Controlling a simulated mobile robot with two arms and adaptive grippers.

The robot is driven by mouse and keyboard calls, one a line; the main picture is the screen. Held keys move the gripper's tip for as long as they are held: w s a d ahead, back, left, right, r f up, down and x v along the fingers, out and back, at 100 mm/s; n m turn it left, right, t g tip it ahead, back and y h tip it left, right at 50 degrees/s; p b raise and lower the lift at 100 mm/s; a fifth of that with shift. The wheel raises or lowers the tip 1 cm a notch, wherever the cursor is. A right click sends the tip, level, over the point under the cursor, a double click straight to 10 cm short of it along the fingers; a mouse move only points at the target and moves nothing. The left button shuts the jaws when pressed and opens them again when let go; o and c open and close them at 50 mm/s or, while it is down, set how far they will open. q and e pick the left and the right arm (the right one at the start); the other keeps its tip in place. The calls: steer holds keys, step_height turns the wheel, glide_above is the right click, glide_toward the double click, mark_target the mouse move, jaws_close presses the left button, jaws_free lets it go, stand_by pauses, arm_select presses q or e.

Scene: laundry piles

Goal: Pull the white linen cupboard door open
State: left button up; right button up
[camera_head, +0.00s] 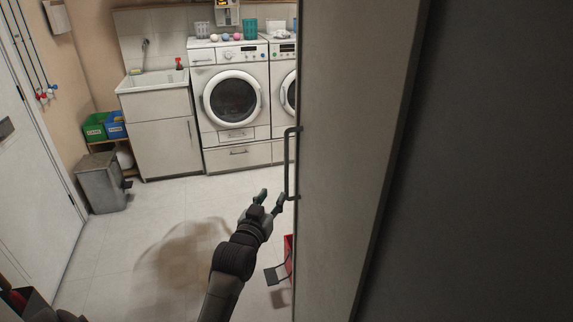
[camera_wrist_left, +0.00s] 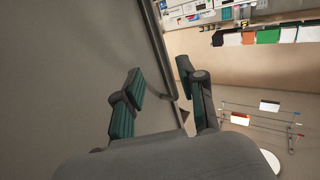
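The white linen cupboard (camera_head: 345,150) fills the right of the head view as a tall pale panel. Its dark bar handle (camera_head: 288,165) stands out from the panel's left edge. My left gripper (camera_head: 269,201) is at the handle's lower end, with its fingers apart. In the left wrist view the open fingers (camera_wrist_left: 160,82) show beside the grey panel (camera_wrist_left: 75,70), and a dark bar runs between them. I cannot tell whether a finger touches the handle. How far the door stands open is unclear. My right gripper is not in view.
Washing machines (camera_head: 232,95) and a sink cabinet (camera_head: 165,135) stand along the back wall. A grey bin (camera_head: 102,183) is at the left. A red object (camera_head: 288,258) lies low beside the cupboard. The tiled floor (camera_head: 170,225) left of my arm is clear.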

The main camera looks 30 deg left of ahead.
mark_target(285, 169)
arm_select(q)
steer(key=x, duration=0.4)
steer(key=r+p+x, duration=0.1)
steer(key=x, duration=0.7)
steer(key=shift+w+a+r+p, duration=0.1)
steer(key=shift+w+r+p, duration=0.05)
steer(key=shift+p, duration=0.25)
steer(key=shift+w+a, duration=0.2)
steer(key=shift+w, duration=0.45)
jaws_close()
